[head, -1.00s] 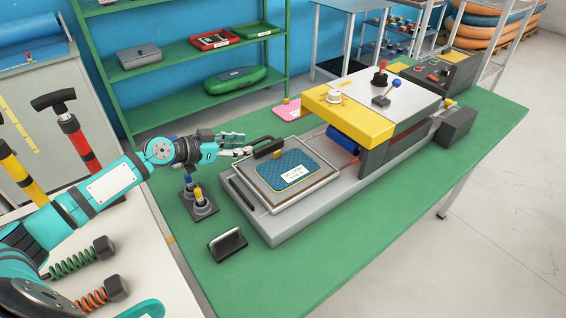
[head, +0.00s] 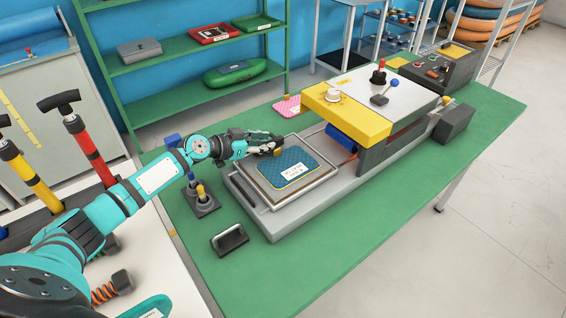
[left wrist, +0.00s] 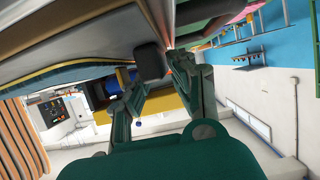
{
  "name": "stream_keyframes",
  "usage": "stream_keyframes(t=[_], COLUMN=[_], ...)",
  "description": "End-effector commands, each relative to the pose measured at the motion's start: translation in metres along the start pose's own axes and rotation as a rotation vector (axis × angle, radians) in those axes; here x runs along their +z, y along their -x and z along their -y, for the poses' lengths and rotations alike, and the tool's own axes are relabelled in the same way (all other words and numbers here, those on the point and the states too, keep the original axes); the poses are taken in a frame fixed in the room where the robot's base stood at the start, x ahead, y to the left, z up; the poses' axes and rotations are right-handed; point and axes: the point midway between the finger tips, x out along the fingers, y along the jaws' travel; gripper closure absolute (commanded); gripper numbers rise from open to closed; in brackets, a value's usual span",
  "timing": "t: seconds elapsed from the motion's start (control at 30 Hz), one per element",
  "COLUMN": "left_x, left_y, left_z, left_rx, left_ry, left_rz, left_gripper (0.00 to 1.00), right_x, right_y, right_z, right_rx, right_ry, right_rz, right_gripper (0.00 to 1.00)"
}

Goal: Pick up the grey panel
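No separate panel is plainly grey. A light grey frame (head: 272,206) lies on the press bed, holding a brown-edged board with a blue patterned panel (head: 288,168) that bears a white label. A dark handle sits at the frame's back left edge, now largely covered by my left gripper (head: 265,146). In the left wrist view, the gripper's two fingers (left wrist: 160,85) lie either side of a dark block (left wrist: 150,61), probably that handle. I cannot tell whether they press on it. My right gripper is not in view.
A yellow and grey press head (head: 350,112) stands to the right of the frame. A small dark stand with pegs (head: 203,204) and a dark block (head: 230,239) are on the green table (head: 350,260). The table front is clear.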

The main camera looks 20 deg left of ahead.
Motion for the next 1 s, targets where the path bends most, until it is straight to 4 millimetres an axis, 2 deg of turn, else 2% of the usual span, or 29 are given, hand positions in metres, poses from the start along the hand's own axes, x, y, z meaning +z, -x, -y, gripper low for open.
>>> stream_keyframes(t=[0.03,0.13,0.17,0.63,0.77,1.0], left_x=[0.0,0.0,0.0,-0.006,-0.024,-0.068], left_y=[0.0,0.0,0.0,0.002,0.01,0.028], left_z=[0.0,0.0,0.0,0.0,0.001,0.001], left_rx=[0.0,0.0,0.0,0.0,-0.001,-0.001], left_ry=[0.0,0.0,0.0,0.0,-0.003,-0.004], left_rz=[0.0,0.0,0.0,-0.004,-0.006,-0.007], left_gripper=[0.86,0.99,1.0,1.0,1.0,1.0], right_x=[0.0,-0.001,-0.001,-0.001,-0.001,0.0], right_y=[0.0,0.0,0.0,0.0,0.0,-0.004], right_z=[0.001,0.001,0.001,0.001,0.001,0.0], right_rx=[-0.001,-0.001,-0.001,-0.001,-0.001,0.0], right_ry=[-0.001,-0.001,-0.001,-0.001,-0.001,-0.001], right_rz=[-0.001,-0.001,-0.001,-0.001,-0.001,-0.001], right_gripper=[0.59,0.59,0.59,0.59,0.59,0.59])
